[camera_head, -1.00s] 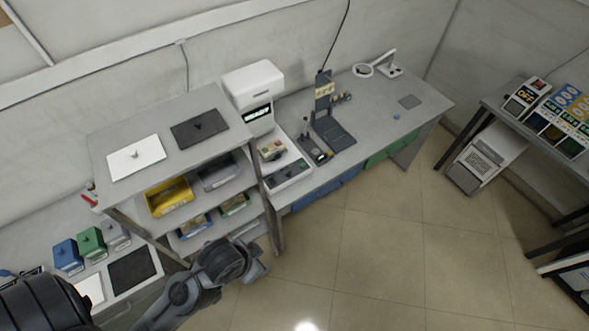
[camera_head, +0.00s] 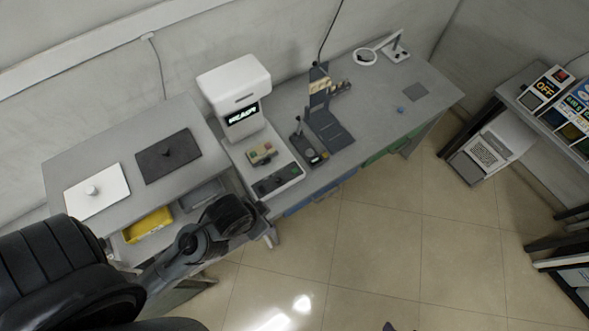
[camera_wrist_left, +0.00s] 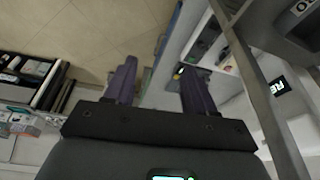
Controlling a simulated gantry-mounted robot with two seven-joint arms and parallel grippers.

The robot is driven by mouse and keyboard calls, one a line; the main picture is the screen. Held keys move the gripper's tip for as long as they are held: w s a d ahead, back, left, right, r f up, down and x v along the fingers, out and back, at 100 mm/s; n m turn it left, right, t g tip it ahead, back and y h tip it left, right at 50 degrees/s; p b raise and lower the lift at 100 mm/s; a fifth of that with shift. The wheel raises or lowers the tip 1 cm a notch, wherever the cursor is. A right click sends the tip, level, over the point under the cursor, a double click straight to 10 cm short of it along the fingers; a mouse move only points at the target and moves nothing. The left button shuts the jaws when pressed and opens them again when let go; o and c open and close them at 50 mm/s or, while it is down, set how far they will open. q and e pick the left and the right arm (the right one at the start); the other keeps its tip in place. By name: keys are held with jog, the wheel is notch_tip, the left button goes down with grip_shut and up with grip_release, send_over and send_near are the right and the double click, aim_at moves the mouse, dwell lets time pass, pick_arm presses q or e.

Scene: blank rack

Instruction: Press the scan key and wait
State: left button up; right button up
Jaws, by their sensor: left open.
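The white scanner (camera_head: 233,88) stands on the bench with a lit display (camera_head: 243,114) that appears to read READY. Its base carries a beige block with coloured spots (camera_head: 262,153) and, at the front, a dark key panel (camera_head: 277,180) with small green and red marks. I cannot tell which key is the scan key. My left gripper (camera_head: 270,236) is below and in front of the panel, apart from it. In the left wrist view its two fingers (camera_wrist_left: 158,85) are spread with nothing between them. My right gripper is not clearly visible.
A dark stand (camera_head: 328,128) is right of the scanner. The floor (camera_head: 380,235) in front is clear.

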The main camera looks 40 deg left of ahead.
pick_arm(q)
jog(key=shift+w+r, duration=0.15)
jog(key=shift+w, duration=0.1)
jog(key=shift+c, duration=0.5)
jog(key=shift+a, duration=0.2)
grip_shut()
jog(key=shift+d, duration=0.15)
dwell(0.8)
